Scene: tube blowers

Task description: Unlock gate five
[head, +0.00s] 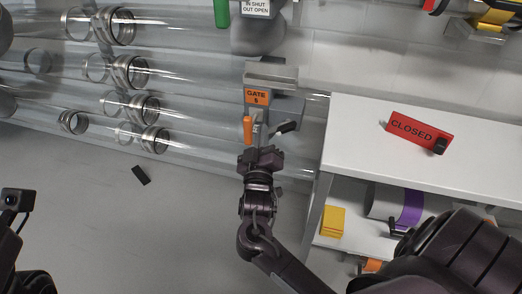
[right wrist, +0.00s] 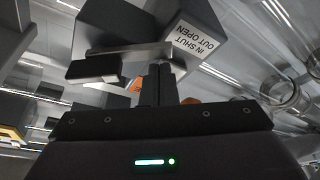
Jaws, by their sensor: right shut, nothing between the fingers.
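Gate five (head: 258,96) is a grey housing with an orange "GATE 5" label, mounted on a clear tube in the head view. An orange strip (head: 248,129) hangs below the label, and a dark handle (head: 288,127) sticks out at the right. In the right wrist view the grey gate body (right wrist: 118,28) carries a white "IN SHUT OUT OPEN" plate (right wrist: 195,42), seen upside down. My right gripper (head: 259,150) is just below the gate, shut and empty. Its fingers (right wrist: 158,84) are together close to the gate; contact cannot be told.
Clear tubes with metal rings (head: 130,72) run across the left. A white shelf (head: 350,130) at the right bears a red "CLOSED" sign (head: 412,130). A yellow block (head: 333,221) sits lower down. A small black piece (head: 141,175) lies on the open grey floor.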

